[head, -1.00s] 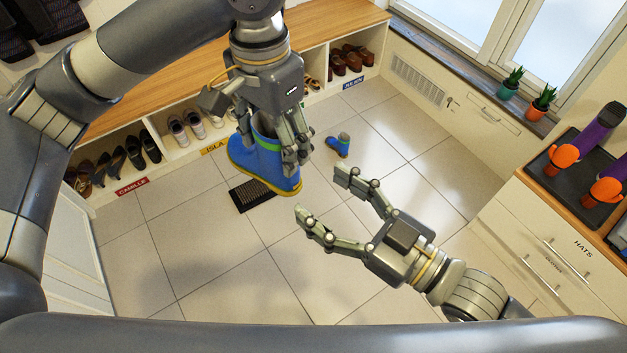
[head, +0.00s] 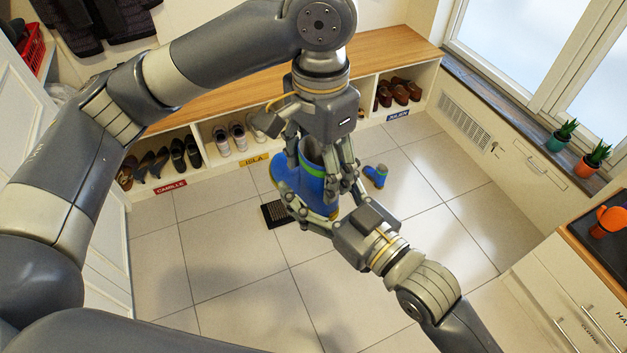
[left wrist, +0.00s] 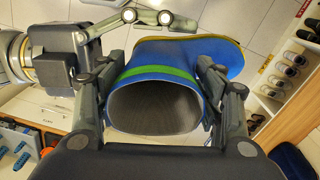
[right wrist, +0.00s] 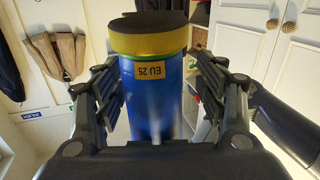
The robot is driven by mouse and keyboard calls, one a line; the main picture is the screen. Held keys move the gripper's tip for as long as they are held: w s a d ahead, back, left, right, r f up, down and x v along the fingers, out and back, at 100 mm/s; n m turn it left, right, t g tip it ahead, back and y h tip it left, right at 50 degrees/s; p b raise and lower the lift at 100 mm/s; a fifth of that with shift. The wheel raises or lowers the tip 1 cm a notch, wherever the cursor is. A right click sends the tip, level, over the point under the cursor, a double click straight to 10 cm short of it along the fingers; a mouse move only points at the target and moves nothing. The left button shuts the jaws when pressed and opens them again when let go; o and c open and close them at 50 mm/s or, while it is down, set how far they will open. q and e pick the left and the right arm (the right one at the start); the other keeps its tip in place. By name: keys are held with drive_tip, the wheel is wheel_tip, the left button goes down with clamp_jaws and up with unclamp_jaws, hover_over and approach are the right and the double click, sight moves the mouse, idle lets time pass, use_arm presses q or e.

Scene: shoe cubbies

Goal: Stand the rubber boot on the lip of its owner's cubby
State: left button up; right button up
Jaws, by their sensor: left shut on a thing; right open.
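A blue rubber boot (head: 292,178) with a green band and yellow-edged sole is held in the air by my left gripper (head: 333,172), which is shut on its shaft. In the left wrist view the boot's open top (left wrist: 155,108) lies between the fingers. My right gripper (head: 322,203) is open, its fingers on either side of the boot. The right wrist view shows the boot's heel side (right wrist: 150,90) with an "EU 25" tag. A small blue boot (head: 376,175) lies on the floor. Name labels read CAMILLE (head: 171,187), ISLA (head: 254,160) and JULIEN (head: 398,116).
The wooden-topped bench (head: 225,85) holds the cubbies; several shoes stand in them. A dark mat (head: 275,214) lies on the tiles below. A drawer cabinet (head: 570,300) stands at right, and potted plants (head: 592,158) sit on the sill. The front floor is clear.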

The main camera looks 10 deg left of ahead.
drive_tip(key=shift+c, duration=0.3)
drive_tip(key=c, duration=1.3)
use_arm(q)
drive_tip(key=o, duration=1.6)
use_arm(e)
drive_tip(key=shift+r, duration=0.1)
drive_tip(key=shift+c, duration=0.3)
use_arm(q)
drive_tip(key=shift+r, duration=0.1)
